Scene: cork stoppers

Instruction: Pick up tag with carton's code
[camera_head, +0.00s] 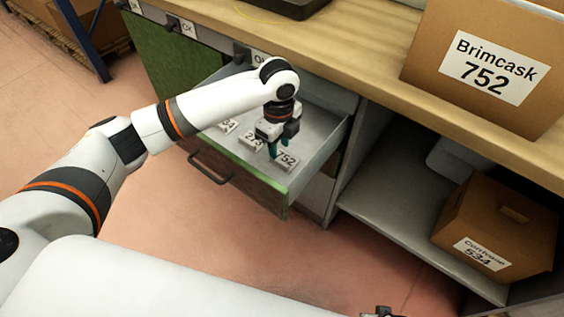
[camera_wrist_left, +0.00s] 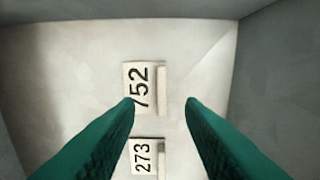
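The carton (camera_head: 425,55) on the bench top has a white label reading "Brimcask 752". Tags lie in the open drawer (camera_head: 318,115). The 752 tag (camera_head: 287,161) is nearest the drawer's right end, and it also shows in the left wrist view (camera_wrist_left: 138,78). My right gripper is not clearly visible.
The drawer's handle (camera_head: 210,170) and front face the floor. A second carton (camera_head: 495,225), labelled 534, sits on the lower shelf at right. The bench edge (camera_head: 400,95) runs behind the drawer. A dark tray (camera_head: 285,6) lies on the bench.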

